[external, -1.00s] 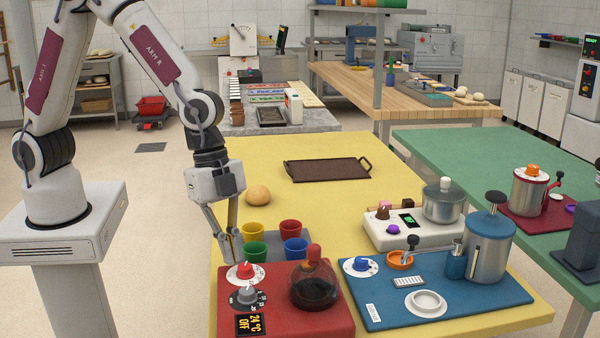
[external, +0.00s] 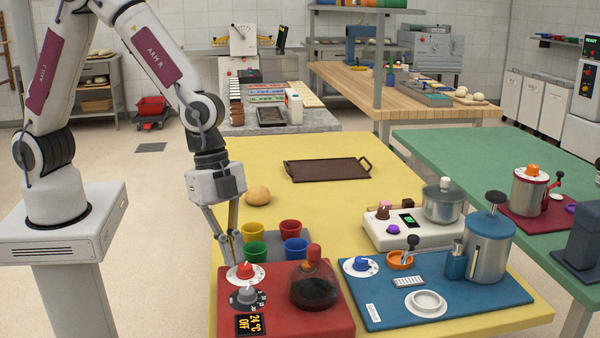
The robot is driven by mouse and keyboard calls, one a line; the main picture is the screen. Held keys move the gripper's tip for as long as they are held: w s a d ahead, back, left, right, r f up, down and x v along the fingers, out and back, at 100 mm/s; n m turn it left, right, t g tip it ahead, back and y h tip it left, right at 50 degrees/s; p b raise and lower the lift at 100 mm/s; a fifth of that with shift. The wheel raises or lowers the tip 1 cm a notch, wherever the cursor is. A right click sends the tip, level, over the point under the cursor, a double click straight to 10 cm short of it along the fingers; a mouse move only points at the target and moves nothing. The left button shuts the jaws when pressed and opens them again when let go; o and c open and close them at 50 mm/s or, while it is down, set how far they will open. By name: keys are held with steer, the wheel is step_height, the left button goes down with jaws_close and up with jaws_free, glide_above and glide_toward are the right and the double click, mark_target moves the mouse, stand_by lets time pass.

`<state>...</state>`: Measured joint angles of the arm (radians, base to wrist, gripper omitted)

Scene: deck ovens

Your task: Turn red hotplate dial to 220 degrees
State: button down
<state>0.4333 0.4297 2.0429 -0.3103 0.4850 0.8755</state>
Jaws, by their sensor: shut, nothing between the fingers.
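The red hotplate (external: 270,312) sits at the front left of the yellow table. It has a dial with a red knob (external: 245,268) on a white disc and, in front of it, a grey knob (external: 246,294) on a dark marked disc. Its display (external: 250,325) reads 24 °C and OFF. My gripper (external: 231,256) is shut and empty, pointing down just above and behind the red knob. I cannot tell whether its tips touch the knob. The dial markings are too small to read.
A glass flask (external: 314,286) with dark liquid and a red stopper stands on the hotplate's right side. Several coloured cups, including a green cup (external: 255,252), stand right behind the dials. A blue station (external: 385,315) lies to the right.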

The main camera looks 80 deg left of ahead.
steer(key=shift+w+a, duration=0.4)
steer(key=shift+w, duration=0.25)
stand_by(0.3)
steer(key=shift+w+a, duration=0.1)
steer(key=shift+w, duration=0.3)
stand_by(0.5)
steer(key=shift+s+a, duration=0.1)
steer(key=shift+a, duration=0.3)
stand_by(0.5)
steer(key=v, duration=0.4)
steer(key=d+v, duration=0.1)
steer(key=shift+w+r, duration=0.3)
steer(key=shift+r, duration=0.25)
